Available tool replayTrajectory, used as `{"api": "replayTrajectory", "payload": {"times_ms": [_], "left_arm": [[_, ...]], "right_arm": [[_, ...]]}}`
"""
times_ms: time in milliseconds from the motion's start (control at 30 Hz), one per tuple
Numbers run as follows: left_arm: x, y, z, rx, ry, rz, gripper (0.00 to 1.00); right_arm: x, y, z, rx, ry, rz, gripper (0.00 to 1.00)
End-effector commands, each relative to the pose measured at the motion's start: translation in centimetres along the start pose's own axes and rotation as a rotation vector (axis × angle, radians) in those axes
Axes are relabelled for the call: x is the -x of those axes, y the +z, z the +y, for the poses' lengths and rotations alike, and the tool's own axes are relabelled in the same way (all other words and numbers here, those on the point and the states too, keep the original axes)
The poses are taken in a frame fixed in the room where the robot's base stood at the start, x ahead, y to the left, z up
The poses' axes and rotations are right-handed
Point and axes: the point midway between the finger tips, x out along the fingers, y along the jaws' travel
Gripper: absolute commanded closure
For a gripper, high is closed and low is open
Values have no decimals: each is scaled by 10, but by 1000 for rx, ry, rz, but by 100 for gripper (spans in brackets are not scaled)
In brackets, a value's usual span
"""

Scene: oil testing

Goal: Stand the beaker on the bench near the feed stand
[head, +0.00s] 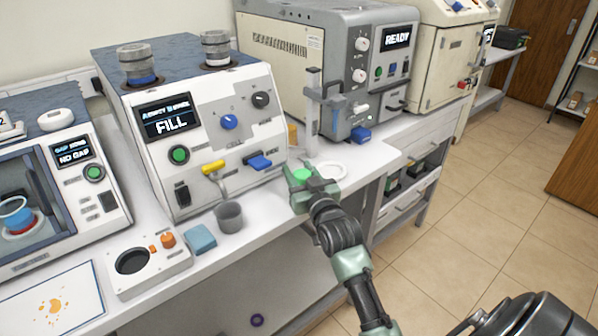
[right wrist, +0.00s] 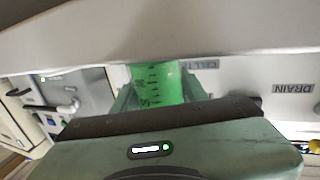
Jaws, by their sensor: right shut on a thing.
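My right gripper (head: 312,184) is shut on the beaker, at the front edge of the white bench. The beaker (head: 301,175) shows as a small green patch between the fingers; its lower part is hidden. In the right wrist view the beaker (right wrist: 158,83) is green with dark graduation marks, held between the jaws. A slim upright stand with a clear tube (head: 313,105), perhaps the feed stand, rises from the bench just behind the gripper. My left gripper is out of view. I cannot tell whether the beaker touches the bench.
A white ring-shaped dish (head: 330,169) lies right of the gripper. A grey cup (head: 229,217) and a blue pad (head: 201,239) stand left of it. The FILL machine (head: 195,130) and the READY machine (head: 300,50) stand behind. Bare bench shows between cup and gripper.

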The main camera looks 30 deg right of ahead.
Motion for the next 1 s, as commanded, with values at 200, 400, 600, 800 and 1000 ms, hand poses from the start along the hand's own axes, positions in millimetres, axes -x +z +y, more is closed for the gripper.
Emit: {"api": "replayTrajectory", "payload": {"times_ms": [200,400,600,800,1000], "left_arm": [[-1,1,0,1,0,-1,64],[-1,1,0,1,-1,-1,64],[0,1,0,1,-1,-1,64],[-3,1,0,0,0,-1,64],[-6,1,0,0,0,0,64]], "right_arm": [[0,3,0,-1,0,0,35],[0,2,0,-1,0,0,35],[4,0,0,0,0,0,35],[40,2,0,-1,0,-2,35],[84,2,0,-1,0,-3,35]]}}
